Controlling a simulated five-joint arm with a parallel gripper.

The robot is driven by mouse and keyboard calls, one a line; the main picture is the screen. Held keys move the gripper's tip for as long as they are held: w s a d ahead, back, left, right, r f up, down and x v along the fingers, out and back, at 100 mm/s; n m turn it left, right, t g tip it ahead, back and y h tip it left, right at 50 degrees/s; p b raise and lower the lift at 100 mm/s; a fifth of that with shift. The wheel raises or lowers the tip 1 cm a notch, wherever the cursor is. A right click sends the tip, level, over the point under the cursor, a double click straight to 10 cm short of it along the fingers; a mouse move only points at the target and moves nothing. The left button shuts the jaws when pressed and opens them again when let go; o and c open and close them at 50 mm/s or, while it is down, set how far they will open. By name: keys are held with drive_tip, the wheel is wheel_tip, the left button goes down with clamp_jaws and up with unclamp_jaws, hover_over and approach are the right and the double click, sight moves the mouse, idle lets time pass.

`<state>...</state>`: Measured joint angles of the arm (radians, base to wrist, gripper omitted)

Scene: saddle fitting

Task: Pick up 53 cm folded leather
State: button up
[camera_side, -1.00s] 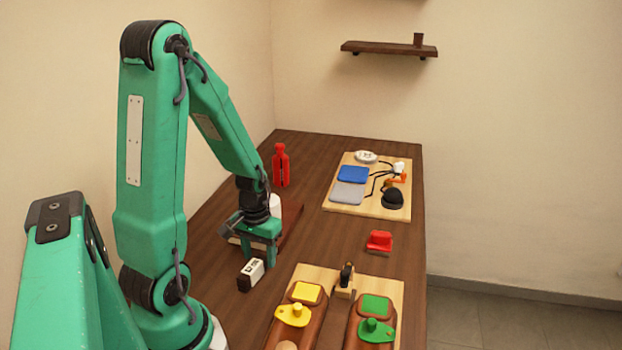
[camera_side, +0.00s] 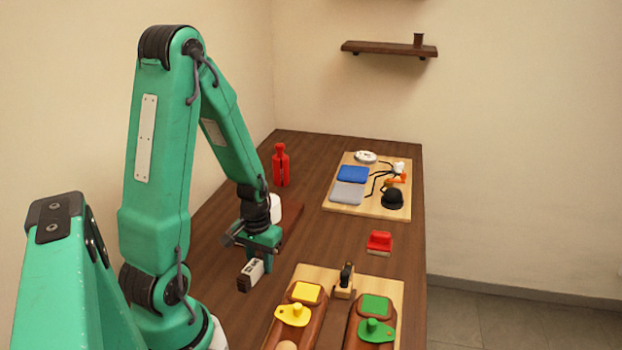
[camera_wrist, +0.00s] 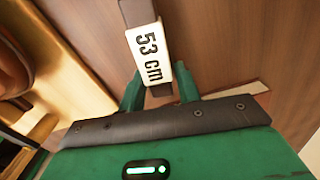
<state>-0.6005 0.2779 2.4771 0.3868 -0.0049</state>
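The 53 cm folded leather (camera_side: 251,273) is a small dark brown block with a white label, lying on the dark table just below and left of my gripper (camera_side: 262,258) in the side view. In the wrist view the folded leather (camera_wrist: 148,52) shows its "53 cm" label, and its near end reaches between the two green fingers of my gripper (camera_wrist: 159,88). The fingers stand apart, one on each side of that end. Whether they touch it is hard to see.
A light board (camera_side: 398,297) with brown forms and yellow and green pieces lies close to the right. A red block (camera_side: 379,242) sits beyond it. A white cylinder (camera_side: 275,208) and red bottle (camera_side: 281,165) stand behind my gripper. A far board (camera_side: 334,207) holds blue and grey pads.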

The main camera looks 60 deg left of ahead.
sight(260, 258)
clamp_jaws()
drive_tip(key=shift+r, duration=0.15)
drive_tip(key=shift+r, duration=1.85)
drive_tip(key=d+r, duration=0.7)
drive_tip(key=d, duration=0.4)
drive_tip(key=shift+w+d, duration=0.3)
drive_tip(key=shift+w, duration=0.05)
